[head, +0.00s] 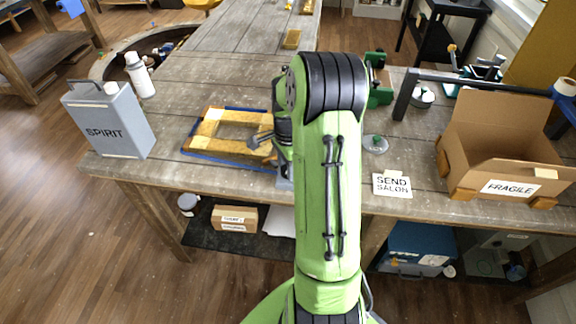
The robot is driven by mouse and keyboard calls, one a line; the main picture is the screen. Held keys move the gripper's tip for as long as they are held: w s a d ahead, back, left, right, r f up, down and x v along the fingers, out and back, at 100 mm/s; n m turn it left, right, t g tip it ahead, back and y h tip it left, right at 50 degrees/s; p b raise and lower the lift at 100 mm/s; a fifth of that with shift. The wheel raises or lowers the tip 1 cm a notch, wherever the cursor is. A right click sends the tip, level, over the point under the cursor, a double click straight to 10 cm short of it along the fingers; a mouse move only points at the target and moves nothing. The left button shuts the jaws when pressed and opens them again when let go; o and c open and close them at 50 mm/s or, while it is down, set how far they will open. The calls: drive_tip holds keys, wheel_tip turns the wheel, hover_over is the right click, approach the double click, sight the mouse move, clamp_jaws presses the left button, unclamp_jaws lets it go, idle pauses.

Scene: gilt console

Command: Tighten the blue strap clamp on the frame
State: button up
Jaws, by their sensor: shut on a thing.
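The gilt frame (205,130) lies flat on the grey wooden bench, left of my arm. The blue strap (222,161) of the clamp runs around its outer edge, showing along the near, left and far sides. The frame's right end is hidden behind my arm. My gripper (283,166) is at that right end, mostly hidden by my own arm links. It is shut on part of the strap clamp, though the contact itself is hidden. A small grey-blue piece (285,184) shows just below it at the bench's near side.
A grey SPIRIT can (110,122) and a white bottle (140,76) stand left of the frame. To the right are a SEND SALON card (392,184), an open FRAGILE box (505,150) and a dark metal bar (470,80). The bench behind the frame is mostly clear.

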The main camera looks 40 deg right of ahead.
drive_tip(key=shift+m, duration=0.9)
drive_tip(key=o, duration=1.1)
drive_tip(key=shift+c, duration=0.2)
wheel_tip(320, 180, up, 16)
drive_tip(key=p, duration=0.2)
drive_tip(key=shift+f, duration=0.1)
